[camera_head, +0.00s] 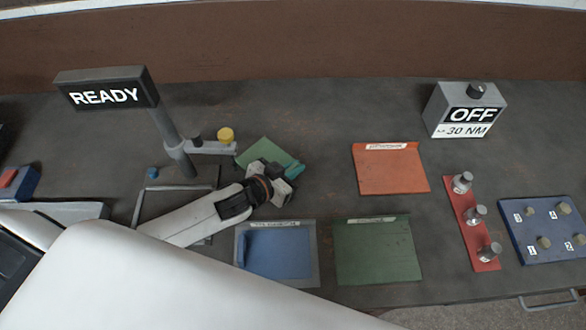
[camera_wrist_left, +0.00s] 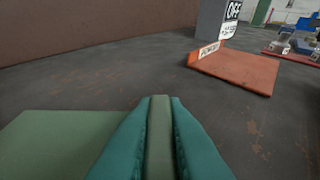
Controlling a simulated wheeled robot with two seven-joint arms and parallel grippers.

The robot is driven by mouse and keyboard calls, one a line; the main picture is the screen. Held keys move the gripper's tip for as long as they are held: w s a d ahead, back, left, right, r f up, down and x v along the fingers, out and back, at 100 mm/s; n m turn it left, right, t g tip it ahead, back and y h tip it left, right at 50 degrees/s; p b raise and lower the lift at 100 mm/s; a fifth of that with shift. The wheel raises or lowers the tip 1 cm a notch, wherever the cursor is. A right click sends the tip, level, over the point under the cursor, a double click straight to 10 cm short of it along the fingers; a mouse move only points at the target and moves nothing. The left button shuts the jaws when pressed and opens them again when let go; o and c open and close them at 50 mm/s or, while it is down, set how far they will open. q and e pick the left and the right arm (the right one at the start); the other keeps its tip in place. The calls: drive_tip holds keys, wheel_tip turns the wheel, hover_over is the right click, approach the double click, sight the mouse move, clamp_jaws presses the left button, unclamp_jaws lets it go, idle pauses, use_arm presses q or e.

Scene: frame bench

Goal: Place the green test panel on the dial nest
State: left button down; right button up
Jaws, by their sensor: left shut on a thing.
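The green test panel (camera_head: 262,151) is at the middle left of the head view, beyond my left gripper and partly hidden by it. In the left wrist view the panel (camera_wrist_left: 55,145) spreads to the left of the fingers. My left gripper (camera_head: 291,170) has its teal fingers shut on a narrow green upright part of the panel, which shows between the fingertips (camera_wrist_left: 160,125). I cannot tell whether the panel touches the bench. What looks like the dial nest is a thin metal frame (camera_head: 137,208), largely covered by my left arm. A bracket with a yellow knob (camera_head: 226,135) stands behind it. My right gripper is not in view.
A READY sign (camera_head: 105,95) stands on a post by the frame. A blue pad (camera_head: 278,255), a green pad (camera_head: 378,252) and an orange tray (camera_head: 390,170) lie nearby. An OFF box (camera_head: 464,108), a red strip (camera_head: 463,205) and a blue board (camera_head: 545,228) are at right.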

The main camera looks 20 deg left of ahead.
use_arm(q)
drive_tip(key=shift+f, duration=0.35)
drive_tip(key=shift+f, duration=0.15)
drive_tip(key=c, duration=1.5)
unclamp_jaws()
